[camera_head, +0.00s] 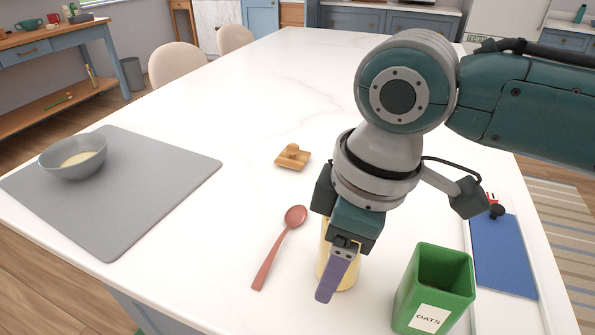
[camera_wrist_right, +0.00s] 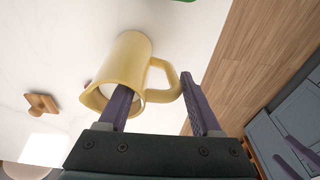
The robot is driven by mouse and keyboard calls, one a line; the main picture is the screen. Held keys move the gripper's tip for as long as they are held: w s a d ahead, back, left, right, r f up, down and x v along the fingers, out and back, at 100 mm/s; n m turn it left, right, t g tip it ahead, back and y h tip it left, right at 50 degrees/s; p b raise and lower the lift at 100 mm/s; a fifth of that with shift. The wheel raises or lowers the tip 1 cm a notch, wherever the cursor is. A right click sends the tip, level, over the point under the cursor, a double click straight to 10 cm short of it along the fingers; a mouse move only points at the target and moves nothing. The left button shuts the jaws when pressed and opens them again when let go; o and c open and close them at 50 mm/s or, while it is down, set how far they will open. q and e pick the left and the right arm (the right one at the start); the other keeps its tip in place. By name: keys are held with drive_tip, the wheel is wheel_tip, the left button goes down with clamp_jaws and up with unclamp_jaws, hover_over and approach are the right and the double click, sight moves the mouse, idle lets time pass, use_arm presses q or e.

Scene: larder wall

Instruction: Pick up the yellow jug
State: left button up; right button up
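The yellow jug (camera_wrist_right: 130,60) stands on the white worktop, its handle (camera_wrist_right: 165,82) towards the right in the right wrist view. In the head view the jug (camera_head: 350,275) is mostly hidden behind my right gripper (camera_head: 338,272). My right gripper (camera_wrist_right: 155,85) is open around the handle side: one purple finger appears to reach into the jug's mouth, the other is outside, beyond the handle. The handle lies between the fingers, with a gap to the outer one. Two purple fingers at the lower right of the wrist view look like my left gripper (camera_wrist_right: 293,155), apart.
A green oats container (camera_head: 410,290) stands close right of the jug. A red spoon (camera_head: 278,248) lies left of it and a small wooden piece (camera_head: 292,157) behind. A grey mat (camera_head: 150,185) with a bowl (camera_head: 75,160) is far left; a blue board (camera_head: 503,260) lies right.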

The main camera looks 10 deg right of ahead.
drive_tip(key=c, duration=0.9)
clamp_jaws()
drive_tip(key=shift+r, duration=0.25)
drive_tip(key=shift+r, duration=1.1)
wheel_tip(320, 180, up, 17)
drive_tip(key=p, duration=0.1)
drive_tip(key=shift+p, duration=0.4)
drive_tip(key=shift+r, duration=0.2)
